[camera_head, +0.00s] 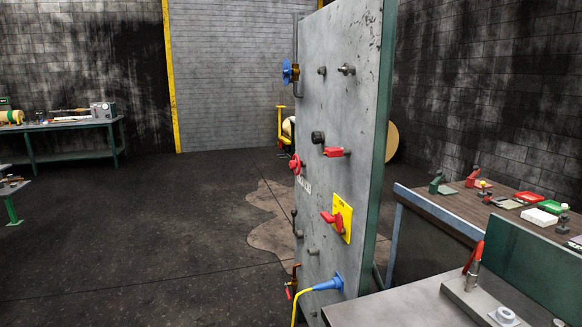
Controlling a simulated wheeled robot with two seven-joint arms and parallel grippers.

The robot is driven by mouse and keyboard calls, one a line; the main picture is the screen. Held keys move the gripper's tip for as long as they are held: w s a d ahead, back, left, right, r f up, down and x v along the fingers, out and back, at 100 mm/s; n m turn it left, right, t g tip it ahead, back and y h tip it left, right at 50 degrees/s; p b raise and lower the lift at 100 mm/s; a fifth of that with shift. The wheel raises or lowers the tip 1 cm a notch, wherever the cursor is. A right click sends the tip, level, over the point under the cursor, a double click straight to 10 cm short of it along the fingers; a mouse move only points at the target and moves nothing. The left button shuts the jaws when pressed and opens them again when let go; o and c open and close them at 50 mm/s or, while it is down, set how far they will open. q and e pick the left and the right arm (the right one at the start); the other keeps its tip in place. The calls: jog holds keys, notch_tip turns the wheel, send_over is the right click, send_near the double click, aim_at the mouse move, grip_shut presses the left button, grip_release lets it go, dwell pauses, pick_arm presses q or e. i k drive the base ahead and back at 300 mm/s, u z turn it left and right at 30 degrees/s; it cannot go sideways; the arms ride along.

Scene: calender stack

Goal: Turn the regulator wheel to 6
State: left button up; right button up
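A tall grey panel (345,105) stands upright in the middle, seen at a steep angle. A red handwheel (295,165) sits lower on the same edge. A black round knob (318,137) is on the panel face. I cannot tell which of these is the regulator wheel, and no number or pointer setting is readable. Neither of my grippers is in view.
The panel also carries a red lever (335,152), a red switch on a yellow plate (343,218) and a blue plug (328,284) with a yellow cable. A cluttered workbench (405,196) stands at right, another bench (70,125) at far left. The floor left of the panel is clear.

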aim_at(293, 165)
jog(key=k, duration=0.5)
jog(key=u, duration=0.85)
jog(key=i, duration=5.35)
jog(key=z, duration=2.8)
